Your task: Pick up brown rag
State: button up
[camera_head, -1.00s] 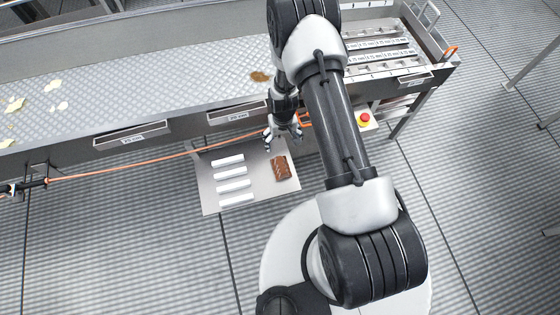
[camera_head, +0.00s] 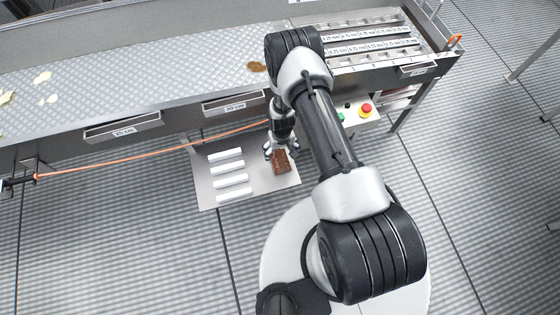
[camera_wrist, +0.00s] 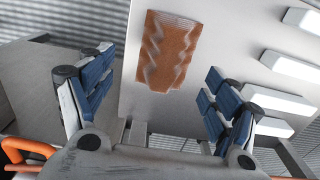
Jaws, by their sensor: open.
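The brown rag (camera_head: 281,164) lies flat on a grey metal tray (camera_head: 252,187), near its right side. It also shows in the wrist view (camera_wrist: 168,52), upper middle, with a wavy lighter pattern. My gripper (camera_head: 281,151) is at the far edge of the rag in the head view. In the wrist view my gripper's blue-padded fingers (camera_wrist: 158,95) are spread wide on either side, and the rag appears between and beyond them. Nothing is between the pads. I cannot tell the exact height of the fingers above the tray.
Several white strips (camera_head: 230,181) lie left of the rag on the tray. The conveyor with a ribbed metal bed (camera_head: 150,80) runs behind, with labelled drawers (camera_head: 233,104). A red button (camera_head: 365,110) stands to the right. An orange hose (camera_head: 130,163) runs left of the tray.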

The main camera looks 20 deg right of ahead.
aim_at(280, 158)
jog(key=f, duration=0.1)
jog(key=f+b, duration=0.1)
jog(key=f, duration=0.1)
jog(key=f+b, duration=0.1)
jog(key=f, duration=0.1)
jog(key=shift+s+a, duration=0.25)
jog(key=shift+a, duration=0.1)
jog(key=shift+r, duration=0.1)
jog(key=c, duration=1.1)
